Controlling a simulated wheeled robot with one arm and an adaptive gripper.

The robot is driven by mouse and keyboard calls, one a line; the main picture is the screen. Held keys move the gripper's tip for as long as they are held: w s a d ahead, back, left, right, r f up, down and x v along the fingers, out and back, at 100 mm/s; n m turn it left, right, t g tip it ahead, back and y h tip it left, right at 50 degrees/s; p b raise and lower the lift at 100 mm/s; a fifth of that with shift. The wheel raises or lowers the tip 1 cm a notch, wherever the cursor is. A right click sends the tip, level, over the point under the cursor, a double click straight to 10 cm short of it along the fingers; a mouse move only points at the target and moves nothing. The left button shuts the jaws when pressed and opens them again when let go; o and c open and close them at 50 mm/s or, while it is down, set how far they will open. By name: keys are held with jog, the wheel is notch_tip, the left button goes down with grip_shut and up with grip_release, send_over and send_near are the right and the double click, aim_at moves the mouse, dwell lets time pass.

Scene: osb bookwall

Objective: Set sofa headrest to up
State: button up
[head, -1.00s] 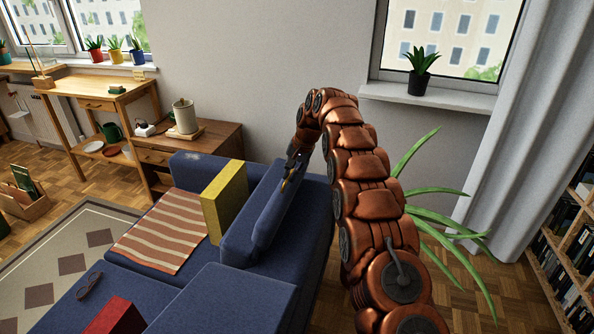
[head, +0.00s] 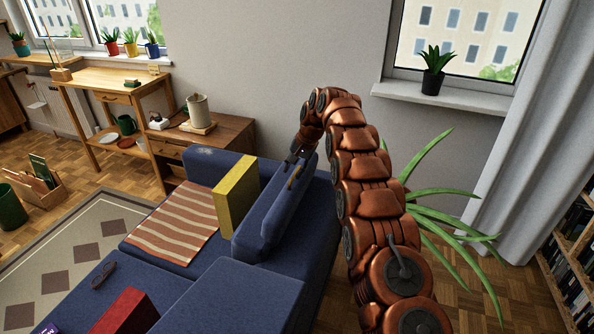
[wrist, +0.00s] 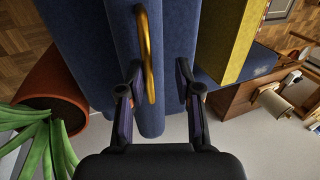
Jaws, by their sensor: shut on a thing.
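The blue sofa (head: 205,258) stands in the lower middle of the head view. Its headrest (head: 287,210) is a long padded panel along the backrest, with a brass handle (head: 296,177) on it. The headrest's angle is hard to judge. My gripper (head: 299,160) is at the far end of the headrest. The brass handle (wrist: 149,55) runs between the fingers. The fingertips are partly hidden in the head view.
A yellow block (head: 236,197) stands on the seat against the backrest, and a red block (head: 125,312) lies nearer. A striped blanket (head: 172,225) covers part of the seat. A potted plant (head: 445,195) is behind my arm. A wooden cabinet (head: 225,135) stands beyond the sofa.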

jog(key=shift+o, duration=1.2)
jog(key=shift+a+f, duration=0.15)
jog(key=shift+s+d, duration=0.1)
jog(key=shift+d, duration=0.2)
jog(key=v, duration=0.5)
jog(key=shift+d+r, duration=0.1)
jog(key=shift+r, duration=0.3)
jog(key=shift+v, duration=0.85)
